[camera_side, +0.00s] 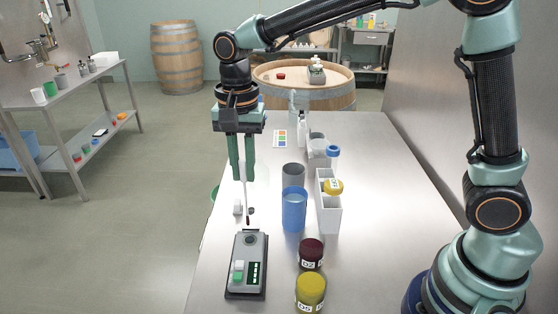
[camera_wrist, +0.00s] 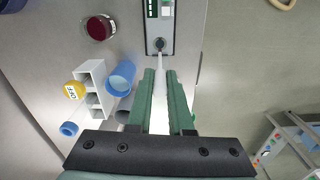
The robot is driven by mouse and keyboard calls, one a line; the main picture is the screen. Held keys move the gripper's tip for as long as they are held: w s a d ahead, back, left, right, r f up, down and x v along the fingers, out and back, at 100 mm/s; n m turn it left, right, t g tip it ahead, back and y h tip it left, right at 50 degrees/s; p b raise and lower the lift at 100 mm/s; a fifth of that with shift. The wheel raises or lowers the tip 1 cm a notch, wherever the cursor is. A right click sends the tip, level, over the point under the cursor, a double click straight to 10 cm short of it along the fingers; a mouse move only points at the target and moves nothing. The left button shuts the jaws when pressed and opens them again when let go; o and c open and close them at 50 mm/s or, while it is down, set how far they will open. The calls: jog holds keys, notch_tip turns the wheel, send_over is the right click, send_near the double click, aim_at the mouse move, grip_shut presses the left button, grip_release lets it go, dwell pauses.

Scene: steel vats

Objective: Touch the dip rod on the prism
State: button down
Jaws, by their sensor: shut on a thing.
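My gripper (camera_side: 243,178) points down and is shut on the white dip rod (camera_side: 246,195). The rod hangs below the fingertips and ends in a dark red tip. In the wrist view the rod (camera_wrist: 160,70) runs between my green fingers towards the meter. The grey and black meter (camera_side: 247,265) lies on the bench at the front left, with a green display. Its round dark prism (camera_side: 250,240) is at the far end and also shows in the wrist view (camera_wrist: 160,43). The rod tip appears just short of the prism in the side view, with a small visible gap.
A blue cup (camera_side: 294,210), a grey cup (camera_side: 293,171) and a white rack (camera_side: 329,205) stand right of my gripper. Dark red (camera_side: 311,253) and yellow (camera_side: 310,291) lidded jars are right of the meter.

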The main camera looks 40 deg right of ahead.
aim_at(244, 181)
jog(key=shift+f, duration=2.4)
dwell(0.4)
dwell(0.4)
